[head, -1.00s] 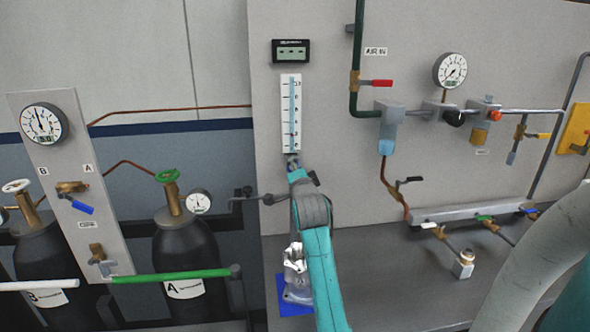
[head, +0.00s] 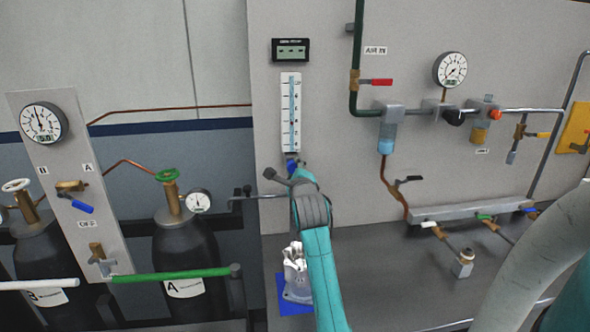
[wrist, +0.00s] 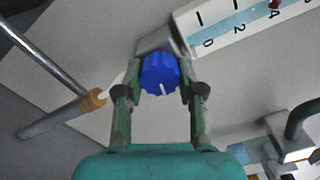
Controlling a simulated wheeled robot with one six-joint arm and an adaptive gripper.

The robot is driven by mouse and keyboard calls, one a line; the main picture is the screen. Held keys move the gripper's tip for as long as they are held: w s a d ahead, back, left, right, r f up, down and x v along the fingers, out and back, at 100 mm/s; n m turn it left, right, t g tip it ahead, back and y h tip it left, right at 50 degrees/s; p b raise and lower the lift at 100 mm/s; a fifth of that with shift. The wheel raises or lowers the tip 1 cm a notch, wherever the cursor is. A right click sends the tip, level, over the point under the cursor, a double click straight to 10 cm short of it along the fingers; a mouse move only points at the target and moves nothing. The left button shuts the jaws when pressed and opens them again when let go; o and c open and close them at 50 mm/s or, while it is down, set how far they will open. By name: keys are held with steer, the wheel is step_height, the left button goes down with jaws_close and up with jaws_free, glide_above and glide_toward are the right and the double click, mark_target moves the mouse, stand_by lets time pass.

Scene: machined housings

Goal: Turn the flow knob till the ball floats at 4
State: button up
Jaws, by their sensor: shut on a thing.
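The blue ribbed flow knob (wrist: 160,68) sits between the two fingers of my gripper (wrist: 160,82) in the wrist view, with a finger against each side. A white mark on its face points towards the bottom of that view. The flow meter (wrist: 225,21) has a white scale; 0, 2 and 4 show. The red ball (wrist: 274,4) is at the top edge of the wrist view, about level with the 4. In the head view the flow meter (head: 285,125) stands upright on the panel, the knob (head: 291,163) is partly hidden by my arm, and the ball cannot be made out.
A small digital display (head: 291,50) is above the meter. A green pipe with a red-handled valve (head: 376,82) runs to the right. A grey lever rod (head: 255,197) is left of my wrist.

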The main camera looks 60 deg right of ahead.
steer(key=shift+f+m, duration=0.1)
steer(key=shift+m, duration=0.6)
steer(key=o, duration=1.1)
steer(key=shift+o, duration=0.2)
steer(key=shift+a, duration=0.1)
steer(key=v, duration=1.2)
